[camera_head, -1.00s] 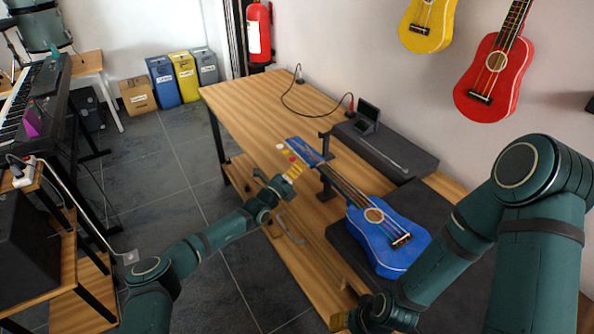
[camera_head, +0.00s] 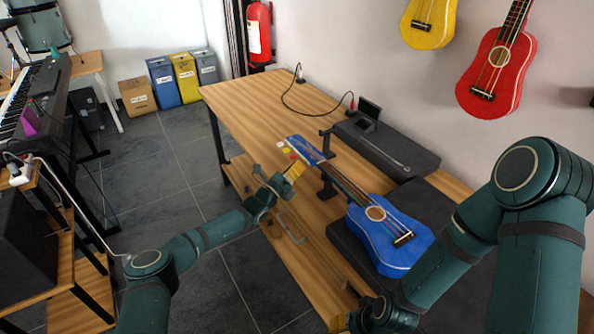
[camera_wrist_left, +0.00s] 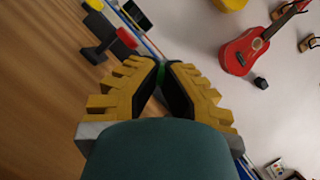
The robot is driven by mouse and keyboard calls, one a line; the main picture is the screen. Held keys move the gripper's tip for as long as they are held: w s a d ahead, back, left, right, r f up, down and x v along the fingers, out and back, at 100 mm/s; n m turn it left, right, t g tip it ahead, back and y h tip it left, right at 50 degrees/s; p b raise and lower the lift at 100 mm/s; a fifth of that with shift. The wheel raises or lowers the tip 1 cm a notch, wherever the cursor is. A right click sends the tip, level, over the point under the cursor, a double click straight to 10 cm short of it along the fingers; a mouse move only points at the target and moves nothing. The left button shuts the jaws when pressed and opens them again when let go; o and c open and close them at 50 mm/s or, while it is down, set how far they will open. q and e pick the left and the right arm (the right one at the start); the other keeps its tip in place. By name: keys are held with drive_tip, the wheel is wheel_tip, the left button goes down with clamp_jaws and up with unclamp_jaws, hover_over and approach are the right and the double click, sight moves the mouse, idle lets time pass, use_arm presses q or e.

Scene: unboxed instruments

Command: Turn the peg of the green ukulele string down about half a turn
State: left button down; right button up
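The blue ukulele (camera_head: 388,247) lies on the table with its neck pointing away to the upper left. Its headstock (camera_head: 304,149) carries coloured pegs at the side, including a white one (camera_head: 280,147) and a red one (camera_wrist_left: 127,37). My left gripper (camera_head: 296,168) is at the headstock's near side. In the left wrist view its yellow fingers with black pads close together on a green peg (camera_wrist_left: 160,72), which is mostly hidden between the tips. My right gripper (camera_head: 340,322) is low, at the table's front edge, partly hidden by its own wrist; its opening cannot be made out.
A black stand (camera_head: 327,185) stands under the ukulele's neck. A dark case (camera_head: 390,150) with a small device and a cable is behind. Red (camera_head: 495,75) and yellow (camera_head: 428,30) ukuleles hang on the wall. The table's far left end (camera_head: 250,100) is clear.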

use_arm(q)
drive_tip(key=c, duration=1.1)
unclamp_jaws()
drive_tip(key=shift+c, duration=0.2)
drive_tip(key=v, duration=1.2)
